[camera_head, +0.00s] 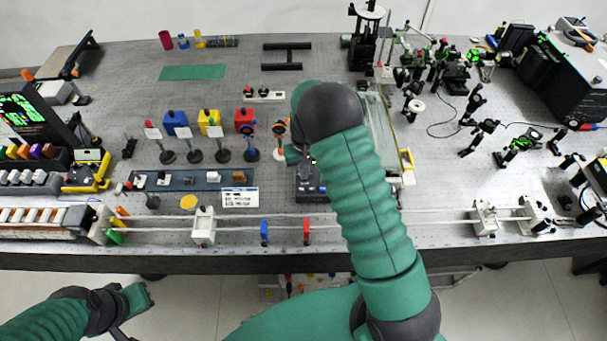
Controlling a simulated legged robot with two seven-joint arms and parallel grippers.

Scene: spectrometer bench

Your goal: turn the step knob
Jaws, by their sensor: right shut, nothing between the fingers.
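My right arm reaches up over the middle of the bench (120,80), and its wrist and forearm cover much of what lies under them. My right gripper (297,157) points down just left of the forearm, mostly hidden by the wrist, shut and empty. It is close above a dark boxed device (310,190), which is partly covered by the arm. I cannot make out the step knob; whether the gripper touches it is hidden. My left gripper (140,298) is low at the left, off the bench's front edge; its fingers are unclear.
Several coloured filters on stands and an orange-ringed stand are left of the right gripper. A long rail (370,217) with blue and red holders runs along the front. Optics mounts and a black box (570,85) fill the right. A green mat (192,72) lies at the back left.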

